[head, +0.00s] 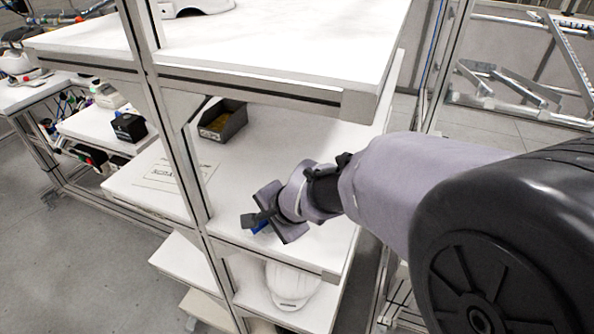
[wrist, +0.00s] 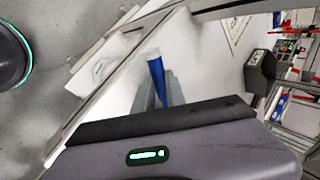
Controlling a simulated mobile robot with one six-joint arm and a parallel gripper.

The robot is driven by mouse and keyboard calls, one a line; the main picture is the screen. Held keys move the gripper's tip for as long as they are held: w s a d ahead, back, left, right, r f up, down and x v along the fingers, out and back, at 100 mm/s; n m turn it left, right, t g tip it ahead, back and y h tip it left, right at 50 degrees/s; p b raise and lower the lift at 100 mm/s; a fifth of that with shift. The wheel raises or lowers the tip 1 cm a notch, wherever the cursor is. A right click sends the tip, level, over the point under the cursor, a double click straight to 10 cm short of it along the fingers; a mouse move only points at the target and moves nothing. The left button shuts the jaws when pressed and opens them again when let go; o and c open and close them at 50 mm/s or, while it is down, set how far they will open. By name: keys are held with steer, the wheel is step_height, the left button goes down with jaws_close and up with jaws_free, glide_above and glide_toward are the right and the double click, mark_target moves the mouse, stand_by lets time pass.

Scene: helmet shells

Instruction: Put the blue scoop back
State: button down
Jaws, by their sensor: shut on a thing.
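The blue scoop (wrist: 157,78) is between the fingers of my gripper (wrist: 160,92) in the wrist view, with a long blue part and a pale end showing. My gripper (head: 258,220) is shut on it. I cannot tell whether the scoop touches the shelf. The rest of it is hidden by the fingers.
A dark open bin (head: 222,120) with yellowish contents stands farther back on the middle shelf. A printed sheet (head: 170,175) lies at the left. An upper shelf (head: 290,45) and a post (head: 177,130) bound the space. A white helmet shell (head: 292,285) sits below.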

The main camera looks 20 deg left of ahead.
steer(key=shift+f, duration=0.15)
steer(key=c, duration=1.4)
jaws_free()
steer(key=p+v, duration=0.5)
steer(key=v, duration=0.7)
steer(key=s+d+r+n+t+h, duration=0.1)
steer(key=s+d+r, duration=0.15)
steer(key=d, duration=0.45)
steer(key=s+d+r+h, duration=0.15)
steer(key=d+r, duration=0.25)
steer(key=d, duration=0.4)
steer(key=shift+n+t+h, duration=0.3)
steer(key=shift+t+h, duration=0.2)
steer(key=shift+h, duration=0.35)
steer(key=shift+s+d+f+b, duration=0.75)
steer(key=shift+s+d, duration=0.65)
steer(key=shift+d, duration=0.2)
steer(key=shift+s+d+f+b, duration=0.7)
steer(key=shift+s+d, duration=0.65)
steer(key=shift+d, duration=0.25)
steer(key=shift+s+d+f+b, duration=0.65)
steer(key=shift+s+d+f, duration=0.2)
steer(key=shift+s+d, duration=0.65)
